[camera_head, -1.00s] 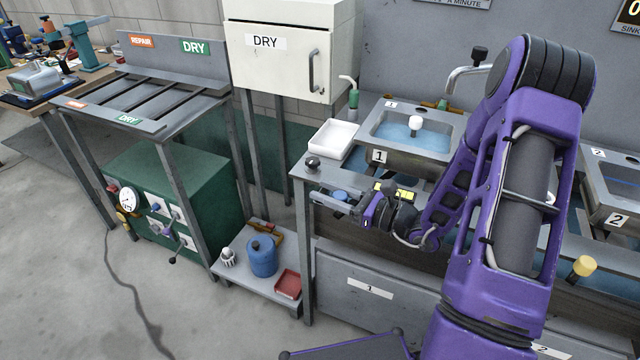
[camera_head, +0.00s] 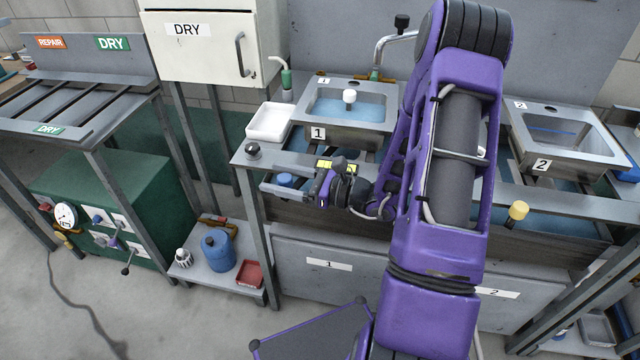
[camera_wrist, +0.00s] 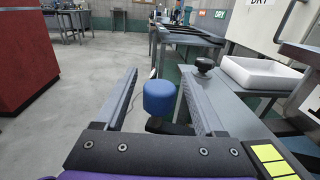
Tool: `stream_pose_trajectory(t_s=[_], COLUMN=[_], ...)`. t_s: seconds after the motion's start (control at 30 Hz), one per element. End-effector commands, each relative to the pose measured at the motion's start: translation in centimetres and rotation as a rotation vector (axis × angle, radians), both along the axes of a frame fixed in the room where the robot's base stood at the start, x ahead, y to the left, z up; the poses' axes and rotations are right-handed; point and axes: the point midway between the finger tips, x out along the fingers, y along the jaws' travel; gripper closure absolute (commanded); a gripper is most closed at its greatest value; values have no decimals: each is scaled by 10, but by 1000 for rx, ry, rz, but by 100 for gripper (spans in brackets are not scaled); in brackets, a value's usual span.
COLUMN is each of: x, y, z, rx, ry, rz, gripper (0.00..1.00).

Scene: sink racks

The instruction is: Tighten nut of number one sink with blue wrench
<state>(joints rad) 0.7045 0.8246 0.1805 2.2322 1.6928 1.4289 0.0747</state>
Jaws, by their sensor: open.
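Sink one (camera_head: 388,91), with a white "1" label, holds blue water and a white round-topped part (camera_head: 349,96). A blue round cap (camera_head: 285,180) on a dark stem stands at the bench's left front; it may be the top of the blue wrench, but its lower part is hidden. My gripper (camera_head: 264,176) points left with its fingers on either side of the cap. In the wrist view my gripper (camera_wrist: 158,72) is open, and the blue cap (camera_wrist: 160,97) stands between the fingers, with gaps to both. I cannot make out the nut.
A black knob (camera_head: 253,149) and a white tray (camera_head: 270,122) are close beyond my gripper. A yellow-capped tool (camera_head: 517,212) stands before sink two (camera_head: 597,148). A low shelf (camera_head: 213,279) holds a blue can (camera_head: 217,252). Floor at left is open.

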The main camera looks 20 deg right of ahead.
Motion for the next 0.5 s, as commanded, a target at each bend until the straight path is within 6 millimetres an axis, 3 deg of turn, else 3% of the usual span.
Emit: stream_pose_trajectory(t_s=[0.5], x=[-80], y=[-93], z=[0], rx=[-2], ry=[1], rz=[-5], gripper=[29])
